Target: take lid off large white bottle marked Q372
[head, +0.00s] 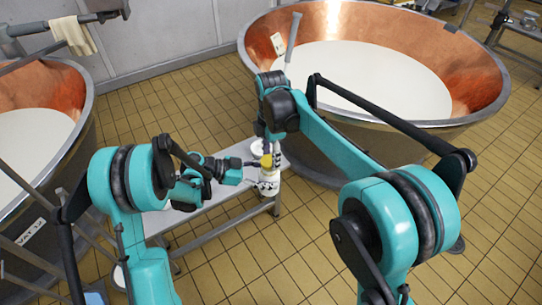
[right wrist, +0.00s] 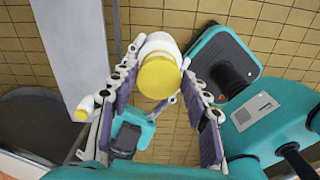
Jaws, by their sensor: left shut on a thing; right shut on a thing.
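The right wrist view shows the white bottle (right wrist: 158,43) and the round yellow lid (right wrist: 158,77) close up, lid on the bottle. My right gripper (head: 270,149) comes down from above and is shut on the lid, its fingers on both sides.
A narrow grey bench (head: 190,218) runs under my left arm. A smaller white bottle with a yellow cap (right wrist: 82,110) shows in the right wrist view. Large copper vats (head: 470,75) of white liquid stand behind right and at left (head: 62,85). Tiled floor (head: 290,240) is open in front.

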